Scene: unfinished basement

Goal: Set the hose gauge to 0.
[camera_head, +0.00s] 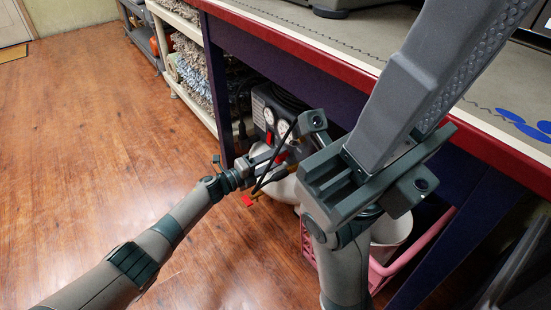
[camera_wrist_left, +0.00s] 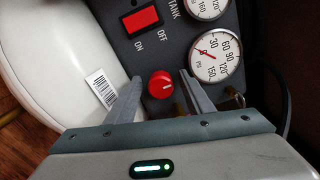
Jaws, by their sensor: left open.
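A red round knob (camera_wrist_left: 161,85) sits on a dark panel in the left wrist view. Beside it is a white round gauge (camera_wrist_left: 226,58) marked in PSI; its red needle points to the upper left, near the low end before 30. A second gauge (camera_wrist_left: 207,6) is partly cut off above. In the head view the two gauges (camera_head: 276,120) show small under the bench. My left gripper (camera_wrist_left: 161,78) is open, its fingers on either side of the knob with visible gaps. It also shows in the head view (camera_head: 266,168). My right arm's end (camera_head: 370,175) is in the foreground; its jaws are unclear.
A red ON/OFF switch (camera_wrist_left: 141,20) is above the knob. A white rounded tank (camera_wrist_left: 55,70) with a barcode sticker is at the left. The bench (camera_head: 350,40) overhangs the panel. A pink basket (camera_head: 405,265) stands at the right. The wooden floor (camera_head: 100,130) is clear.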

